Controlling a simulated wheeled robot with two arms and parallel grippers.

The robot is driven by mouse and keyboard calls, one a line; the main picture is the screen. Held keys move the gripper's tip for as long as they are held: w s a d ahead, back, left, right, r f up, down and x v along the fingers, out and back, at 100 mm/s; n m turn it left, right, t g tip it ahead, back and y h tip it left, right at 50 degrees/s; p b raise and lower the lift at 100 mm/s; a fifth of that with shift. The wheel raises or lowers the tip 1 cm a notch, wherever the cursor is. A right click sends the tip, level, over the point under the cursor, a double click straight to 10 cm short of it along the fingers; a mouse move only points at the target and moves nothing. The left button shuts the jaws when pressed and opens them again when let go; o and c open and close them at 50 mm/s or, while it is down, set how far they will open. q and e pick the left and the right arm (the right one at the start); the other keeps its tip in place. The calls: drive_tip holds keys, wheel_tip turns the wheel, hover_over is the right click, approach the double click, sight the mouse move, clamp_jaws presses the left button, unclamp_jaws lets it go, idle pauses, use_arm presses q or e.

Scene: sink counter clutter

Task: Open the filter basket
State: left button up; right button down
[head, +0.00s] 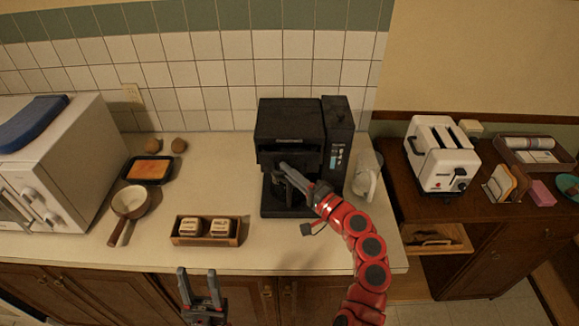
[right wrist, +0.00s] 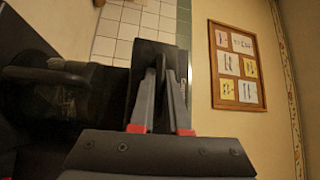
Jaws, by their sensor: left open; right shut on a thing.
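The black coffee maker (head: 290,125) stands on the counter against the tiled wall. Its filter basket (head: 268,157) is at the front, below the upper housing. My right gripper (head: 286,170) reaches in from the lower right and is shut at the basket's front, on what seems to be its handle. The grip itself is hard to see. In the right wrist view my right gripper's fingers (right wrist: 164,98) are close together, with dark machine parts behind and to the left. My left gripper (head: 200,285) is open and empty in front of the counter's edge.
A clear jug (head: 366,178) stands right of the coffee maker. Left are a wooden box (head: 205,240) with two jars, a pan (head: 130,202), a black tray (head: 150,170) and a microwave (head: 60,160). A toaster (head: 441,155) stands on the side cabinet. Counter between box and machine is clear.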

drive_tip(key=s+b, duration=0.1)
drive_tip(key=s, duration=0.7)
drive_tip(key=shift+s, duration=0.4)
drive_tip(key=c, duration=1.2)
unclamp_jaws()
drive_tip(key=shift+b+v, duration=3.45)
drive_tip(key=shift+v, duration=5.2)
